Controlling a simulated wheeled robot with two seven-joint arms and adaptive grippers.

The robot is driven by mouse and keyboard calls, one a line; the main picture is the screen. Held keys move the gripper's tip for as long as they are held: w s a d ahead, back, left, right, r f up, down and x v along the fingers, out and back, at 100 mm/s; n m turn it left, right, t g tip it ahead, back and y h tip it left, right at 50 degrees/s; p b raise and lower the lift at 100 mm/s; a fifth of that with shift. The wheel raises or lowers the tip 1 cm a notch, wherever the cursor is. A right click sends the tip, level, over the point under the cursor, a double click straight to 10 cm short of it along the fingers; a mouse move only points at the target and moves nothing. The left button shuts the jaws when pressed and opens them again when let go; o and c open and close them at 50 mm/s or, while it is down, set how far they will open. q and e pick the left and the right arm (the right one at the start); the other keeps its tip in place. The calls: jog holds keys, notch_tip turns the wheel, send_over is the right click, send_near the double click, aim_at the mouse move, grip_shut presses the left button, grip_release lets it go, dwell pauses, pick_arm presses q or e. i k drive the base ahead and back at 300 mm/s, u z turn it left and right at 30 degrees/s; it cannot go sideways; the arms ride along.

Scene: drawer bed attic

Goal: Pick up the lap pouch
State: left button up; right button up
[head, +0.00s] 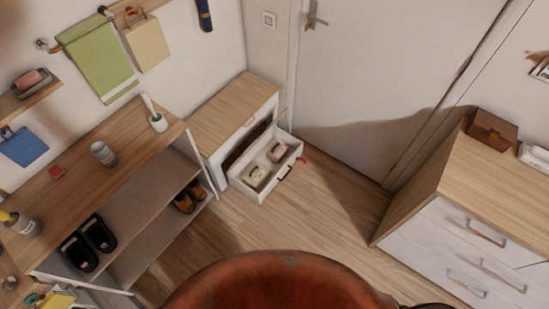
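I cannot tell for sure which thing is the lap pouch. An open white drawer (287,172) low in the small cabinet holds a small cream item (256,175) and a small reddish item (276,152). A beige flat bag (147,42) and a blue flat pouch-like piece (23,147) hang on the left wall. A brown box-like item (491,131) sits on the dresser at the right. Neither of my grippers is in view.
A shelf unit (90,178) on the left holds a cup (104,154), dark slippers (99,235) and brown shoes (188,195). A dresser (490,185) stands right. A closed door (360,75) is behind. The wooden floor (318,215) between is clear.

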aim_at(256, 176)
jog(key=z, duration=0.05)
jog(key=k, duration=0.45)
jog(key=u, duration=0.8)
jog(key=i, duration=1)
jog(key=u, duration=0.2)
